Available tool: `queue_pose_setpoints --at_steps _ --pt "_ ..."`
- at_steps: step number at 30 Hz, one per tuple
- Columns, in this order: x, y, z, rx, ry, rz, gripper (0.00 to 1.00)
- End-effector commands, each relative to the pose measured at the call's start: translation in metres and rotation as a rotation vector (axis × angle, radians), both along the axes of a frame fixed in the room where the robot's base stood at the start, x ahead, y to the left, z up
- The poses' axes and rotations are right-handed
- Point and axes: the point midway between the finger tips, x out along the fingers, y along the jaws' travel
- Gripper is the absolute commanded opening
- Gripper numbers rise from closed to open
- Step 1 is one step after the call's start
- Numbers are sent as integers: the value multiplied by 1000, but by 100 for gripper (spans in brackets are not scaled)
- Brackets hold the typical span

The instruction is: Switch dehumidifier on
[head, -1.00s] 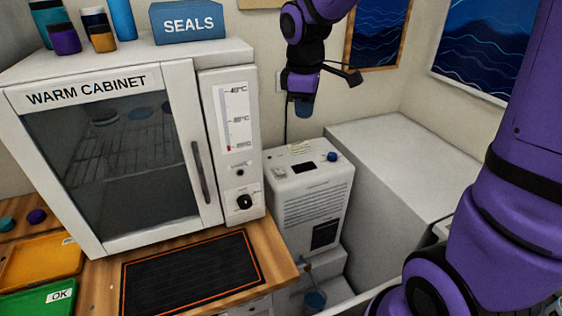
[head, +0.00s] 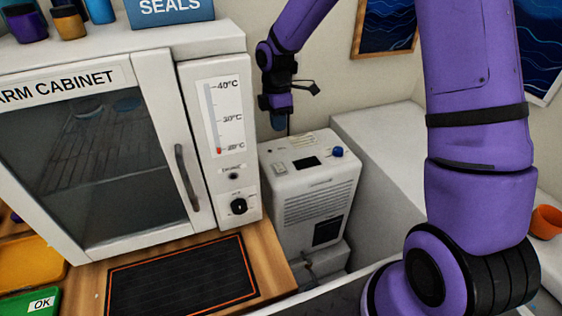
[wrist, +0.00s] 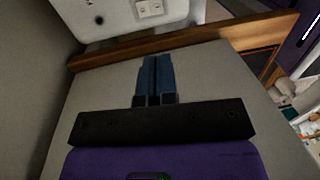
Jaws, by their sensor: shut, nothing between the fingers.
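The dehumidifier (head: 312,205) is a white box with a front grille, standing right of the warm cabinet. Its top carries a dark display (head: 307,162), a small pale switch-like part (head: 279,169) at the left and a blue knob (head: 337,152) at the right. My gripper (head: 277,122) points down just above the back left of its top in the head view; the gap is hard to judge. In the wrist view my blue fingers (wrist: 157,78) are together and empty. A white surface with a pale double switch or socket (wrist: 149,8) lies beyond them; I cannot tell what it belongs to.
The warm cabinet (head: 190,55) stands close on the left, above a wooden counter with a black mat (head: 185,280). A large pale block (head: 385,150) stands right of the dehumidifier. An orange pot (head: 546,221) is at the far right.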

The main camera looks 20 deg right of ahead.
Motion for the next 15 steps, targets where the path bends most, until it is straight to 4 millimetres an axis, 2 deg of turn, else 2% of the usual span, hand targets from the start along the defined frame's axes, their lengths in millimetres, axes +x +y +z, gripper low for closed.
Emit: queue_pose_setpoints --at_steps 10,15 --pt "-1 0 -3 -1 1 -1 0" --pt "-4 0 -22 -1 3 1 0"
